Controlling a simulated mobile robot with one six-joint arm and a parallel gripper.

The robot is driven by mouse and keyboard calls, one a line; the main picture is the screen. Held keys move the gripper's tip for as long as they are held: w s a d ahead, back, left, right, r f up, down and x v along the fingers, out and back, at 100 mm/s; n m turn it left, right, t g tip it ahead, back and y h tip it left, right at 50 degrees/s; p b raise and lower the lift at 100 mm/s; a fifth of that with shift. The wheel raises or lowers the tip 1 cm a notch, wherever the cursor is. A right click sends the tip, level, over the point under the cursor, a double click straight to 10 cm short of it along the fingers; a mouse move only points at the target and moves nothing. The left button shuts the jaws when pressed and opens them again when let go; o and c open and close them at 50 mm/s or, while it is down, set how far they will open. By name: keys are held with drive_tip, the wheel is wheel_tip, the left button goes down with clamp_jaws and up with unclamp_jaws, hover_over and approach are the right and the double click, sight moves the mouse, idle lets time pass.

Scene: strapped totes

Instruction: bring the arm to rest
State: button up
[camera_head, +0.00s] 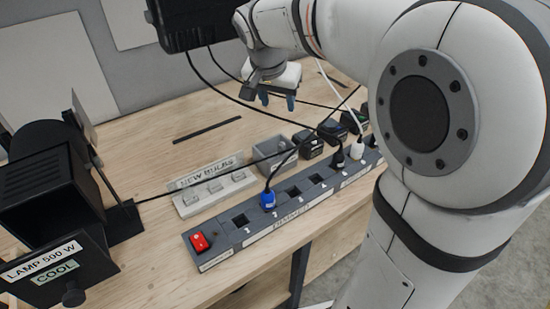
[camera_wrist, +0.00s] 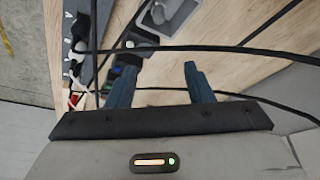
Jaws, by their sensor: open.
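My gripper (camera_head: 276,99) hangs above the back of the wooden bench, with its two dark blue fingers pointing down. In the wrist view my gripper (camera_wrist: 158,85) has its fingers apart with nothing between them. Black cables pass close by the fingers in the wrist view; I cannot tell whether any touches them. My white arm fills the right side of the head view and hides part of the bench.
A grey power strip (camera_head: 226,256) with a red switch (camera_head: 199,242) and a blue plug (camera_head: 267,200) runs along the bench's front edge. A black lamp housing (camera_head: 45,205) stands left. A "NEW BULBS" holder (camera_head: 213,188) and a grey bin (camera_head: 281,155) sit behind the strip.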

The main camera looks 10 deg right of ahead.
idle(0.3)
drive_tip(key=s+d+f+n+y, duration=0.1)
drive_tip(key=s+f+n, duration=0.2)
drive_tip(key=s, duration=0.7)
drive_tip(key=s+f+n+g+y, duration=0.1)
drive_tip(key=s+f+n, duration=0.2)
drive_tip(key=s+f, duration=0.3)
drive_tip(key=s, duration=0.5)
drive_tip(key=shift+s+d+n+y, duration=0.25)
drive_tip(key=shift+d+n+y, duration=0.05)
drive_tip(key=shift+d, duration=0.05)
drive_tip(key=shift+c, duration=1.2)
